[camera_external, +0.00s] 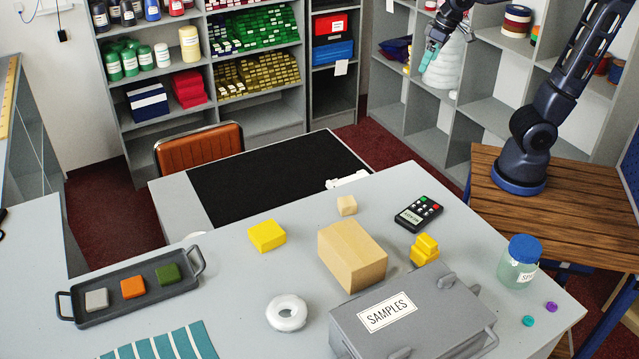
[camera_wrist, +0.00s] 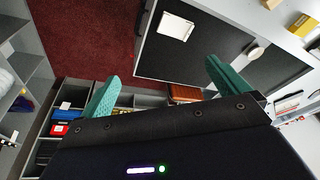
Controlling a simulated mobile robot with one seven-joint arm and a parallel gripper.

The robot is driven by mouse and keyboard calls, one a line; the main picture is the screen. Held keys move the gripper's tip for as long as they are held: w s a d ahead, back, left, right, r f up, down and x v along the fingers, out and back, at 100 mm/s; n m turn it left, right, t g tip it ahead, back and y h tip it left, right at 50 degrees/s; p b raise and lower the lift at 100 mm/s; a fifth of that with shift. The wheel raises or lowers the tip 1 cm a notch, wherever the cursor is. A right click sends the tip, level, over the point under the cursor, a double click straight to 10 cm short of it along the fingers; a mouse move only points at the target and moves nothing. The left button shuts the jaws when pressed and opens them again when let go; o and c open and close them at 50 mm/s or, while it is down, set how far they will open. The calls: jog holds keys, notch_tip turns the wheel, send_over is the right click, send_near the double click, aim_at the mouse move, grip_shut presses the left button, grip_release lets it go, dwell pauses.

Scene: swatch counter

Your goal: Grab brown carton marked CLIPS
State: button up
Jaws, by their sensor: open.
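A brown carton (camera_external: 352,255) stands on the grey counter, in the middle right of the external view. Its visible faces show no readable CLIPS marking. My gripper (camera_external: 429,56) is high up at the back right, in front of the grey shelves and far from the carton. In the wrist view its two teal fingers (camera_wrist: 163,85) are spread wide with nothing between them. The carton cannot be made out for certain in the wrist view.
A grey SAMPLES box (camera_external: 440,325) stands close in front of the carton. Yellow blocks (camera_external: 425,250), a remote (camera_external: 418,213), a small tan block (camera_external: 347,205) and a white ring (camera_external: 287,312) lie around it. A jar (camera_external: 518,265) stands at right, a tray (camera_external: 75,293) at left.

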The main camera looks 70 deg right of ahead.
jog(key=w+a+m, duration=0.2)
jog(key=w+a, duration=0.7)
jog(key=a, duration=0.4)
jog(key=m+h, duration=0.3)
jog(key=m, duration=0.1)
send_near(353, 244)
jog(key=shift+x, duration=1.05)
jog(key=shift+w+f, duration=0.1)
jog(key=shift+w, duration=0.1)
jog(key=x, duration=1)
jog(key=shift+s+d+f, duration=0.15)
jog(key=shift+f, duration=0.2)
jog(key=shift+c, duration=0.4)
jog(key=shift+r, duration=0.1)
jog(key=c, duration=1)
